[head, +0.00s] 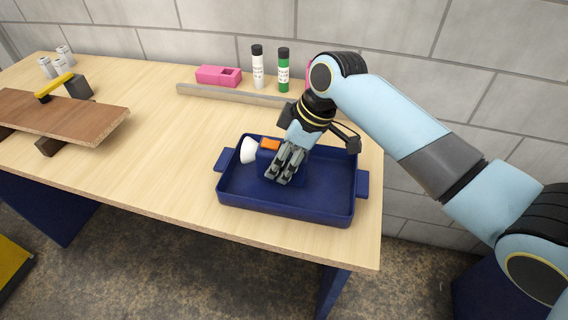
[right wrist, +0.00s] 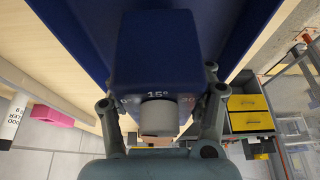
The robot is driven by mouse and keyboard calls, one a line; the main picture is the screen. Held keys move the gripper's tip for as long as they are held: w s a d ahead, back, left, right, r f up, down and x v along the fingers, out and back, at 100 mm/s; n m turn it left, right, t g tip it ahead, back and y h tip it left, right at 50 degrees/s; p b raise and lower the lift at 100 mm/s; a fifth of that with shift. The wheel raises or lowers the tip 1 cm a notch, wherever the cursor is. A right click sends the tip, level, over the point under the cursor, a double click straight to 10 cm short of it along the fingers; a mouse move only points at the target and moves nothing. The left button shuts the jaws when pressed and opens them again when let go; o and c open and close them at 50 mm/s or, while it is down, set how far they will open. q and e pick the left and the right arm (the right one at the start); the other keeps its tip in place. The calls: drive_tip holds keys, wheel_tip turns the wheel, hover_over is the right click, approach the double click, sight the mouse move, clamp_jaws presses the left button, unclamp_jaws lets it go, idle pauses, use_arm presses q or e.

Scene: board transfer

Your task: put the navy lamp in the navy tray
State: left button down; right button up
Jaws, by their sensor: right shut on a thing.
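The navy tray (head: 285,204) sits at the table's right end, with a handle at each side. The navy lamp, with a white cone-shaped head (head: 249,150) and an orange part (head: 270,144), is over the tray's back left part. My right gripper (head: 283,176) points down inside the tray outline, closed on the lamp and hiding much of its body. In the right wrist view the navy lamp body (right wrist: 155,50) with angle markings and a grey knob sits between the fingers. I cannot tell whether the lamp touches the tray floor. My left gripper is out of view.
A brown board (head: 65,114) lies raised on blocks at the left, with a yellow-handled tool (head: 54,88) near it. A pink box (head: 218,76), a white bottle (head: 258,68) and a green bottle (head: 283,71) stand behind a low strip (head: 235,96). The table's middle is clear.

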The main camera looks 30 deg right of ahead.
drive_tip(key=shift+f, duration=1.1)
drive_tip(key=shift+f, duration=0.1)
drive_tip(key=o, duration=1.3)
drive_tip(key=v, duration=1.2)
drive_tip(key=shift+s, duration=0.1)
